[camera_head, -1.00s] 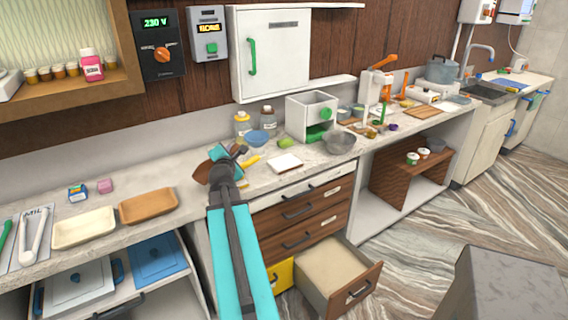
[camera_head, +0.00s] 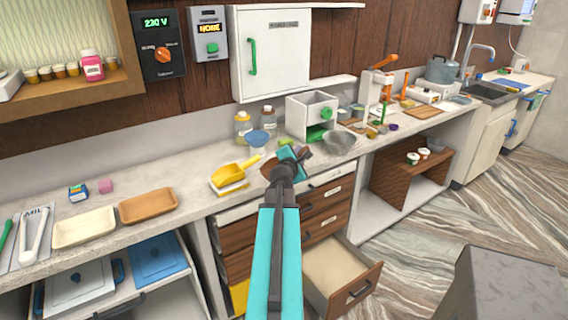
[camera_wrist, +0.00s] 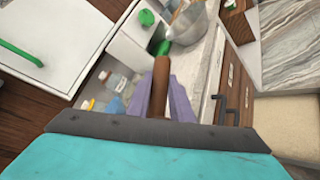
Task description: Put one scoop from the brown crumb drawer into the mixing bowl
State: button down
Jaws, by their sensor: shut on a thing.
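My gripper (camera_head: 290,158) is shut on a brown scoop (camera_head: 270,166), whose brown handle (camera_wrist: 160,90) stands between the purple fingers in the wrist view. It is above the counter, left of the mixing bowl. The scoop's contents cannot be made out. The steel mixing bowl (camera_head: 339,143) stands on the counter; it also shows at the top of the wrist view (camera_wrist: 202,22). A low drawer (camera_head: 357,288) is pulled open and holds pale beige material. Brown drawer fronts (camera_head: 325,222) above it look shut, partly hidden by my arm.
A yellow scoop (camera_head: 232,174) lies on the counter left of my gripper, near a blue bowl (camera_head: 258,138). Two trays (camera_head: 147,205) lie further left. Pressing equipment (camera_head: 376,88) stands right of the bowl.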

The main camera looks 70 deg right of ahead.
jog(key=shift+d, duration=0.15)
jog(key=w+r+p+x, duration=0.2)
jog(key=x, duration=1.1)
jog(key=shift+d+f+p, duration=0.15)
jog(key=shift+d+p, duration=0.25)
jog(key=shift+d, duration=0.1)
jog(key=shift+w, duration=0.1)
jog(key=f, duration=0.1)
jog(key=d+f, duration=0.1)
jog(key=f, duration=0.1)
jog(key=shift+w+d+p, duration=0.25)
jog(key=shift+d+p, duration=0.05)
jog(key=shift+f, duration=0.2)
dwell(0.3)
jog(key=c, duration=1.6)
grip_release()
